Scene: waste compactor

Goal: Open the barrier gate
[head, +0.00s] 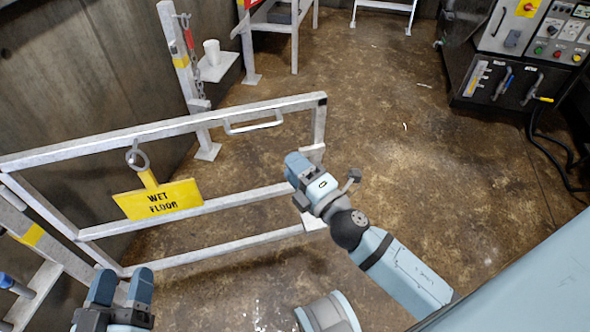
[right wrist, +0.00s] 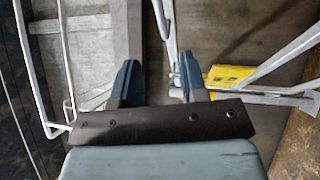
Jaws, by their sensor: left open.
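The barrier gate (head: 150,130) is a pale metal frame across the left and middle of the head view. A pale handle (head: 253,127) sits below its top rail near the right end. A yellow "WET FLOOR" sign (head: 160,200) hangs from the top rail. My right gripper (head: 296,162) is beside the gate's right end post, below and right of the handle; contact cannot be told. In the right wrist view its fingers (right wrist: 160,82) are apart, with nothing visibly gripped. My left gripper (head: 122,282) is open and empty at the bottom left, below the sign.
A post with a chain (head: 188,40) and a small shelf with a white cup (head: 212,52) stand behind the gate. A control panel (head: 530,45) with levers is at the top right, with a black cable (head: 560,160) on the floor. The brown floor beyond the gate is largely clear.

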